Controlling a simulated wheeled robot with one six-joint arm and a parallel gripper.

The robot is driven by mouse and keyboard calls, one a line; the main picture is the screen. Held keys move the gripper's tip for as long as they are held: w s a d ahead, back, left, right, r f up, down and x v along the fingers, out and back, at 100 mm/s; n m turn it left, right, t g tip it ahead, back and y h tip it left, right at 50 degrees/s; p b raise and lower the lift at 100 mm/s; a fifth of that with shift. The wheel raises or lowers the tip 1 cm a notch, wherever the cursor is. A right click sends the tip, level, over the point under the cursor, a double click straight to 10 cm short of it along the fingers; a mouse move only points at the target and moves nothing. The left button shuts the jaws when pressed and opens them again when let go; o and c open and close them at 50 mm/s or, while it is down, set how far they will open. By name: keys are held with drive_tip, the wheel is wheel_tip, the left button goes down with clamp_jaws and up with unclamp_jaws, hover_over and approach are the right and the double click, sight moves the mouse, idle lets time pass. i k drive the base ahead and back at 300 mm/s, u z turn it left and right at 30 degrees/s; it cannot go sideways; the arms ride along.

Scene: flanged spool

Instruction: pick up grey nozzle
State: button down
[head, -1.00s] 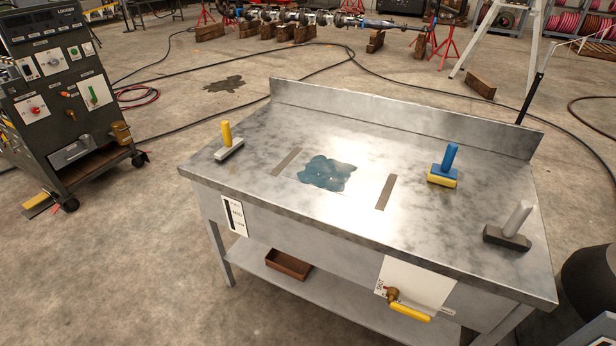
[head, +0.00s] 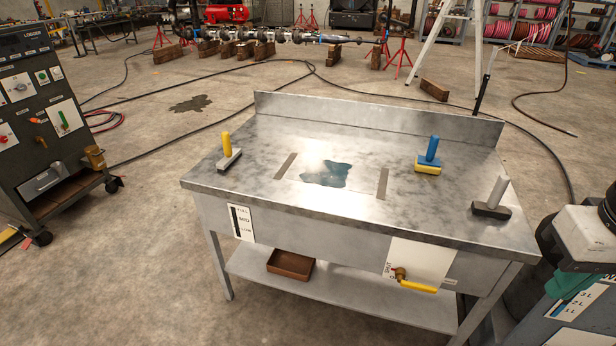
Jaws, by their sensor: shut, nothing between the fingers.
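A grey cylinder stands upright on a dark block at the right end of the metal bench; this grey piece (head: 498,191) looks like the grey nozzle, and its dark base (head: 491,211) rests on the bench top. A blue upright piece on a yellow block (head: 428,168) stands behind it to the left. A yellow upright piece on a grey block (head: 231,161) stands at the bench's left end. My gripper is not in view, so nothing shows between it and the nozzle.
The bench (head: 258,190) has a raised back edge, a dark blue stain and two dark strips. A brown tray (head: 290,265) is on its lower shelf. A yellow-handled valve (head: 415,286) is on the front. A logger cabinet (head: 35,140) stands left. Free bench surface lies left of the nozzle.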

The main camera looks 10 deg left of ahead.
sight(492, 209)
drive_tip(key=z, duration=0.45)
drive_tip(key=k, duration=0.55)
drive_tip(key=z, duration=0.7)
drive_tip(key=i, duration=0.75)
drive_tip(key=u, duration=1.05)
drive_tip(key=i, duration=0.75)
drive_tip(key=u, duration=0.8)
